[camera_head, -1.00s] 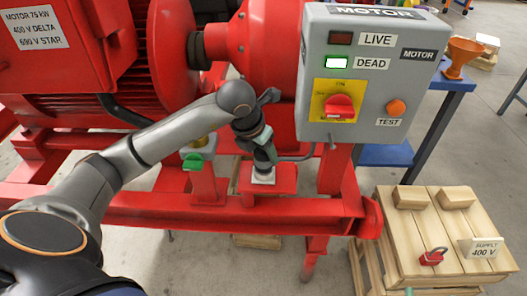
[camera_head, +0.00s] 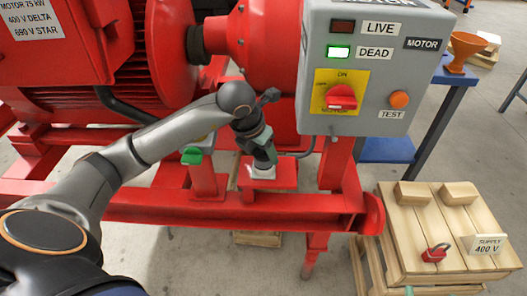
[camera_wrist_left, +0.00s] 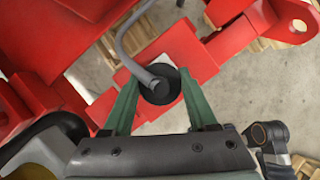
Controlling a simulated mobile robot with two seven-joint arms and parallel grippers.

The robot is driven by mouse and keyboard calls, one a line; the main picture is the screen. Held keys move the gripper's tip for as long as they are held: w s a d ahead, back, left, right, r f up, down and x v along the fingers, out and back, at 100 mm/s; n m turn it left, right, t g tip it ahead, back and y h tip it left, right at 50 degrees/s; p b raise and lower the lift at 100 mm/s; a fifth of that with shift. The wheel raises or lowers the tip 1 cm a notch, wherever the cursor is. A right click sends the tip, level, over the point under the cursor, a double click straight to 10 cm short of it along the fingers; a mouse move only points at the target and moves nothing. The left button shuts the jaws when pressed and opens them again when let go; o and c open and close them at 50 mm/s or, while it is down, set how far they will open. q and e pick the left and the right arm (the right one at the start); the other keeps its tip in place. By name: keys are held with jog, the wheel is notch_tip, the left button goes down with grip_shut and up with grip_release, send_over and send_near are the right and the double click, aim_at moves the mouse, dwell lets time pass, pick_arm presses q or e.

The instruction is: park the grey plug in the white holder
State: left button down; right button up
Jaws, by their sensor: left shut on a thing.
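My left gripper (camera_head: 264,158) points down over a small red bracket on the skid, right above the white holder (camera_head: 261,173). In the left wrist view its two green fingers (camera_wrist_left: 158,100) stand on either side of the grey plug (camera_wrist_left: 160,86), shut on it. The plug shows as a dark round end with a grey cable curving away from it. A pale corner of the holder shows behind the plug in that view. The gripper hides most of the plug in the head view, and I cannot tell whether the plug sits inside the holder.
A grey motor control box (camera_head: 364,70) with a red switch stands close to the right of the gripper. A red skid rail (camera_head: 230,210) runs in front. A wooden crate (camera_head: 420,235) carries a red padlock (camera_head: 435,254).

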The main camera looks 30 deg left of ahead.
pick_arm(q)
jog(key=shift+c, duration=0.6)
grip_release()
jog(key=p+v, duration=0.3)
jog(key=v, duration=0.9)
jog(key=shift+r, duration=0.25)
